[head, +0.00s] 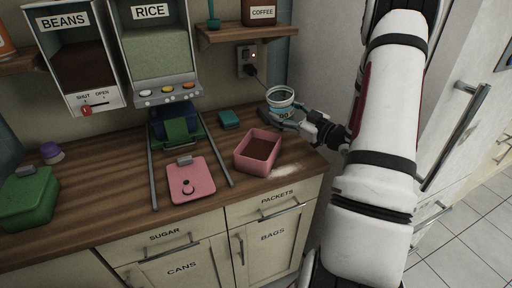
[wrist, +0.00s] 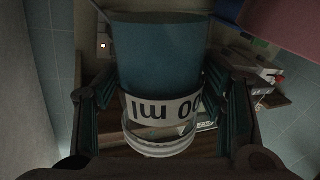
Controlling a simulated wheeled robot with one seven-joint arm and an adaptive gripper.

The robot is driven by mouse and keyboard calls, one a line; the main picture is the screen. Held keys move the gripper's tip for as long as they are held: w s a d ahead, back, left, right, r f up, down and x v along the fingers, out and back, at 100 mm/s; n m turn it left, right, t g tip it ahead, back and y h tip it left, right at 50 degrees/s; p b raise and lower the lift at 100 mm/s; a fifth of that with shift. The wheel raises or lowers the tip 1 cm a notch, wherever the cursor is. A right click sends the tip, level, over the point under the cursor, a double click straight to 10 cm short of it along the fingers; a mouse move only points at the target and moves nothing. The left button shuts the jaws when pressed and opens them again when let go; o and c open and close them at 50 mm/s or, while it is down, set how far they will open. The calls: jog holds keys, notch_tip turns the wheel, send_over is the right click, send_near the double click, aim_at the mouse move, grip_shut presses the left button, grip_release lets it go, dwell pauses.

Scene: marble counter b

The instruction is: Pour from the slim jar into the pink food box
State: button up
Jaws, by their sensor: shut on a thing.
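The slim jar (head: 281,101) has a round open-looking top, a pale rim and a blue lower part with a printed band. My gripper (head: 296,123) is shut on it, holding it above the counter, behind and to the right of the pink food box (head: 247,162). It looks roughly upright. In the wrist view the jar (wrist: 160,55) sits between both fingers of my gripper (wrist: 163,100), its lettering upside down. The contents cannot be made out. The pink food box stands open on the counter with brown matter inside. A pink surface, probably the box, fills the wrist view's top right corner.
A pale powdery patch (head: 285,169) lies right of the box. A pink lid (head: 190,190) lies to its left, a small teal box (head: 229,119) behind. Bean (head: 80,65) and rice (head: 155,50) dispensers hang at the back left. A green box (head: 28,203) stands far left.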

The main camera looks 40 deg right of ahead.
aim_at(282, 113)
jog(key=shift+a+r+n+b, duration=0.1)
jog(key=shift+a+n+b, duration=0.2)
jog(key=shift+n+b, duration=0.6)
jog(key=shift+a+n+b, duration=0.3)
jog(key=shift+n+b, duration=0.4)
jog(key=shift+b, duration=0.25)
jog(key=shift+s+a+r+n+b, duration=0.15)
jog(key=shift+a+r+n+b, duration=0.15)
jog(key=shift+r+n, duration=0.2)
jog(key=shift+a+r+n+t+b, duration=0.2)
jog(key=shift+n+t+b, duration=0.1)
jog(key=shift+n+b, duration=0.15)
jog(key=shift+d, duration=0.1)
jog(key=shift+f+n+y+b, duration=0.15)
jog(key=shift+n+y+b, duration=0.45)
jog(key=shift+n+b, duration=1.35)
jog(key=shift+d+r+n+b, duration=0.1)
jog(key=shift+r+n+b, duration=0.45)
jog(key=shift+n+b, duration=0.2)
jog(key=shift+f+n+y+b, duration=0.15)
jog(key=shift+n+y+b, duration=0.15)
jog(key=shift+n+b, duration=0.7)
jog(key=shift+s+a+f+n+b, duration=0.2)
jog(key=shift+a+n+b, duration=0.5)
jog(key=shift+n+b, duration=0.2)
dwell(0.5)
